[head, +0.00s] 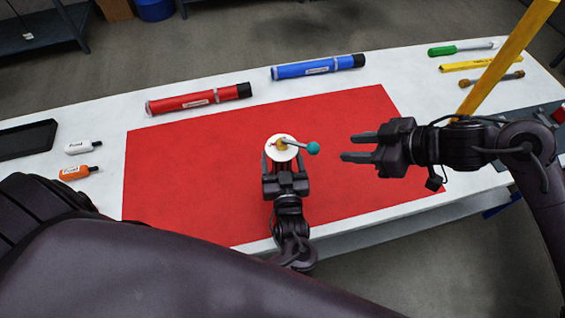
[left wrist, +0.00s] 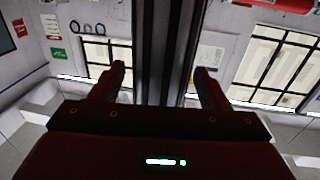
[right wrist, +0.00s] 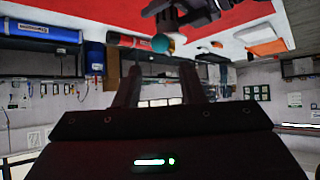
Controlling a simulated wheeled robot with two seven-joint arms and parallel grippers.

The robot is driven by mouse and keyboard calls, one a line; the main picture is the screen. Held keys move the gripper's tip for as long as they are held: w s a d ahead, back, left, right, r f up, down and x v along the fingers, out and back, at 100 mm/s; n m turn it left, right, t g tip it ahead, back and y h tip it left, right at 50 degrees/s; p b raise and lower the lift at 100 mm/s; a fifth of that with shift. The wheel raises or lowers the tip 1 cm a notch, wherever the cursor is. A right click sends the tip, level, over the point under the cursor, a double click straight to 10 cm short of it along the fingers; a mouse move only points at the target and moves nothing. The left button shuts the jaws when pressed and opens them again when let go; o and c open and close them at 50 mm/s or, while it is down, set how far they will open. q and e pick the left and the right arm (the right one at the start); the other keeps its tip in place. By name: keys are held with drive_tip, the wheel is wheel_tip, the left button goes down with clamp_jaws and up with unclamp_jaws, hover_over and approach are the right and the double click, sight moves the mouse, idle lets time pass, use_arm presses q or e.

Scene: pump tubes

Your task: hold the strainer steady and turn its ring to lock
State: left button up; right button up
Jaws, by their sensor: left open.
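The strainer (head: 273,153) shows as a white disc with a brass-coloured centre, near the middle of the red mat. A short grey lever with a teal ball (head: 313,148) sticks out to its right, apparently the ring's handle. The teal ball also shows in the right wrist view (right wrist: 161,43). My left gripper (head: 285,165) is open, its fingers either side of the disc's near edge; I cannot tell whether they touch it. In the left wrist view its fingers (left wrist: 160,80) stand apart and no strainer shows. My right gripper (head: 343,156) is open and empty, right of the ball.
The red mat (head: 190,185) covers the table's middle. A red tube (head: 199,98) and a blue tube (head: 318,67) lie behind it. A green-handled tool (head: 443,50) and a yellow bar (head: 466,65) lie far right.

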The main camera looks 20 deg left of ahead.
use_arm(q)
drive_tip(key=c, duration=1.3)
drive_tip(key=shift+c, duration=0.3)
use_arm(e)
drive_tip(key=shift+w, duration=0.15)
drive_tip(key=c, duration=0.4)
drive_tip(key=shift+w, duration=0.3)
drive_tip(key=shift+c, duration=1.3)
drive_tip(key=w+d+m, duration=0.1)
drive_tip(key=w, duration=0.1)
drive_tip(key=w+m+g+h, duration=0.1)
drive_tip(key=w+m, duration=0.1)
drive_tip(key=w+d+m+g+h, duration=0.1)
drive_tip(key=w, duration=0.1)
drive_tip(key=shift+w+d+r+m, duration=0.2)
drive_tip(key=shift+d+r+m, duration=0.15)
drive_tip(key=shift+m, duration=0.05)
clamp_jaws()
drive_tip(key=shift+w+d+r+m+g+h, duration=0.1)
drive_tip(key=shift+w+d+m+g+h, duration=0.1)
drive_tip(key=shift+d+m+g+h, duration=0.1)
